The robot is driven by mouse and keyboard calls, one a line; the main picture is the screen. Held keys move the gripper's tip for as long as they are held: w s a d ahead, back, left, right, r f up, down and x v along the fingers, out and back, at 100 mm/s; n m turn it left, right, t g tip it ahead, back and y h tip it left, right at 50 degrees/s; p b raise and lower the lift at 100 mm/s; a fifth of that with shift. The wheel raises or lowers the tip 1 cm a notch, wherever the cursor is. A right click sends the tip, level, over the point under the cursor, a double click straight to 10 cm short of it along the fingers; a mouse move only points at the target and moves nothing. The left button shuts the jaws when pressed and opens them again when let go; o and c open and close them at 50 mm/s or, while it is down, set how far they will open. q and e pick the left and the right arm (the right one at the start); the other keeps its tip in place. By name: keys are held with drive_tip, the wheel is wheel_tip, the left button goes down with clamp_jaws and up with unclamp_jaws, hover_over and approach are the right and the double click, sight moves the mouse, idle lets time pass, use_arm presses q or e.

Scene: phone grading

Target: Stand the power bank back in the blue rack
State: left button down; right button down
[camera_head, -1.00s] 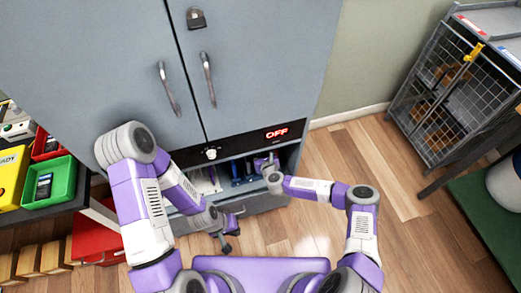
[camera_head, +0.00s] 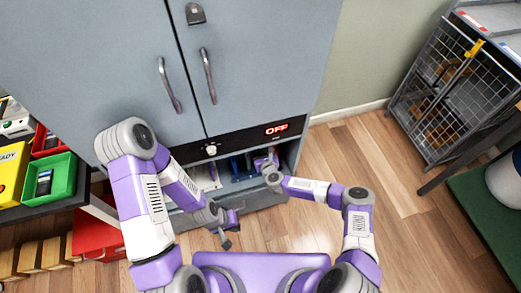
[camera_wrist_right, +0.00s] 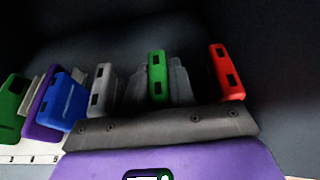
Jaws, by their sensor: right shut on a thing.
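In the head view, the blue rack (camera_head: 237,167) shows in part inside the low opening of a grey cabinet. My right gripper (camera_head: 268,160) reaches into this opening, and its tips are hard to make out there. In the right wrist view, my right gripper (camera_wrist_right: 158,88) is shut on an upright green power bank (camera_wrist_right: 157,70) with two dark ports on its narrow face. Its lower part is hidden by the gripper. My left gripper (camera_head: 232,228) hangs in front of the cabinet, apparently open and empty, with its fingers apart.
In the right wrist view, a red unit (camera_wrist_right: 226,72) stands right of the held one; grey (camera_wrist_right: 102,88) and blue (camera_wrist_right: 62,102) units stand left. The cabinet front (camera_head: 250,60) rises above the opening. A green bin (camera_head: 50,182) is at left, a wire cage (camera_head: 455,90) at right.

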drive_tip(key=shift+f, duration=0.2)
idle(0.6)
drive_tip(key=c, duration=0.9)
unclamp_jaws()
drive_tip(key=shift+o, duration=0.2)
drive_tip(key=s+a+r+n+g+y+p, duration=0.1)
drive_tip(key=s+r+n+g+y+p, duration=0.15)
drive_tip(key=s+n, duration=0.65)
drive_tip(key=s+a+r+n+g+y+p, duration=0.1)
drive_tip(key=s+r+n+g+p, duration=0.25)
drive_tip(key=s+n, duration=0.55)
drive_tip(key=s+d+r+n+g+h+p, duration=0.1)
drive_tip(key=s+d+r+n+g+h, duration=0.1)
drive_tip(key=s+d+n, duration=0.3)
drive_tip(key=s+d+r+n+g+h+p, duration=0.1)
drive_tip(key=s+d+r+n+g, duration=0.3)
drive_tip(key=s, duration=0.6)
drive_tip(key=d+n+p, duration=0.1)
drive_tip(key=d+n, duration=0.1)
drive_tip(key=d, duration=0.1)
drive_tip(key=shift+s+d+r+n+g+h, duration=0.2)
drive_tip(key=shift+d+r+n+g+h, duration=0.1)
drive_tip(key=shift+g+h, duration=0.1)
